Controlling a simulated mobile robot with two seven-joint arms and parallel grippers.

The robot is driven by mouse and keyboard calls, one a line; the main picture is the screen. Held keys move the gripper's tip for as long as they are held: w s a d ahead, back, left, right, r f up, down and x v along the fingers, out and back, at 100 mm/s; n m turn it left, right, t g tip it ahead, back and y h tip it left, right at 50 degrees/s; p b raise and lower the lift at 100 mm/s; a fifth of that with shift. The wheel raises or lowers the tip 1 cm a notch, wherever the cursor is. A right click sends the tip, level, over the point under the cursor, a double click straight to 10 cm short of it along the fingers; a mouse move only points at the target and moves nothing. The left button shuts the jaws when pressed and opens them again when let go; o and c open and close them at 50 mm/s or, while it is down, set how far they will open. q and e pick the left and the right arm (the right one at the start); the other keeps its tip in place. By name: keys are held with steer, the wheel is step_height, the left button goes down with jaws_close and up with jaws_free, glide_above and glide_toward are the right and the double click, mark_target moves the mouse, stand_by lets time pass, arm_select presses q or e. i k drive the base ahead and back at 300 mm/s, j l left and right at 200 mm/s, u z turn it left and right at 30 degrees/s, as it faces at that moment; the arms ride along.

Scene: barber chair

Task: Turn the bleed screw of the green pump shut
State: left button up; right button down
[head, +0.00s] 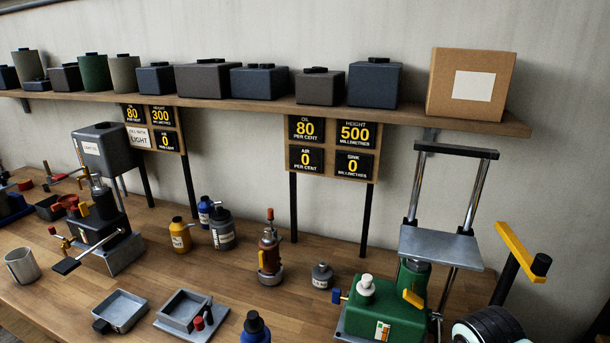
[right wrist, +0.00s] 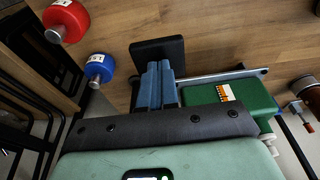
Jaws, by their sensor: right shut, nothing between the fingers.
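The green pump (head: 388,318) stands at the lower right in the head view, with a white knob (head: 365,285) on top. A blue knob (head: 337,296) sticks out at its left side; I cannot tell for sure that it is the bleed screw. The pump's labelled green body (right wrist: 205,95) also shows in the right wrist view. My right gripper (right wrist: 158,72) is shut and empty there, beside the pump body. The gripper's height and any contact are unclear. My left gripper is not in view.
A grey press frame (head: 440,246) rises behind the pump. A blue bottle (head: 255,328), a small grey pot (head: 322,276) and a red-brown pump (head: 270,252) stand to the left.

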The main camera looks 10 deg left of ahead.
mark_target(410, 296)
steer(key=k, duration=1)
